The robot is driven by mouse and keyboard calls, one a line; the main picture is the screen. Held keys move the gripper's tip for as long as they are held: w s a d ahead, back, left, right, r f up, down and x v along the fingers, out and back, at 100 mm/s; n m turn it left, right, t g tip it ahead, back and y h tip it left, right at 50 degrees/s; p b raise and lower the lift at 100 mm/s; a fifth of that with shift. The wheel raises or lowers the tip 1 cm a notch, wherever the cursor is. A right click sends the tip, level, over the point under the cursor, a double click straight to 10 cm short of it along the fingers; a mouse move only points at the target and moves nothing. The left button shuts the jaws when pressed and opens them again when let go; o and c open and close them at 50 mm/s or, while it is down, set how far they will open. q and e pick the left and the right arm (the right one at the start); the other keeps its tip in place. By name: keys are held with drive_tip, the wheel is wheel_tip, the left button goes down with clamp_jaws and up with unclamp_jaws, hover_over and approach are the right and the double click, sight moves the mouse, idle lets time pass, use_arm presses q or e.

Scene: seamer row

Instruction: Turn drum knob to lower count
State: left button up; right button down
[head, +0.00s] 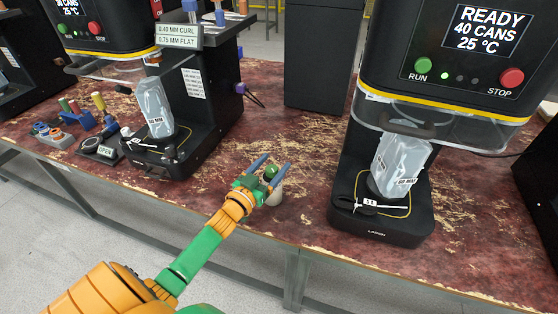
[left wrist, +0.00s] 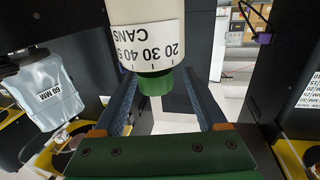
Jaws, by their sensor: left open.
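The drum (head: 276,197) is a small pale cylinder near the table's front edge, between two seamers, with a green knob (head: 271,171) on top. In the left wrist view the drum (left wrist: 147,35) carries a scale reading 20, 30, 40, 50 and CANS, and its green knob (left wrist: 155,83) lies between my fingers. My left gripper (head: 273,166) is open, with a blue finger on either side of the knob. Whether the fingers touch it I cannot tell. The right seamer's display (head: 486,29) reads READY, 40 CANS, 25 °C. My right gripper is not in view.
Coloured tools and an OPEN tag lie at the left. The reddish tabletop (head: 290,140) is clear behind the drum.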

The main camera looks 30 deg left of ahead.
use_arm(q)
drive_tip(key=shift+w+a+f, duration=0.15)
drive_tip(key=shift+w, duration=0.75)
clamp_jaws()
drive_tip(key=shift+m+h+b, duration=0.3)
drive_tip(key=shift+m+h, duration=0.4)
drive_tip(key=shift+h, duration=0.3)
drive_tip(key=h, duration=0.1)
drive_tip(key=m+h+b, duration=0.1)
drive_tip(key=shift+d+f+m+g+h, duration=0.1)
drive_tip(key=shift+d+m+g+h, duration=0.2)
drive_tip(key=shift+d+h, duration=0.1)
drive_tip(key=shift+s, duration=0.1)
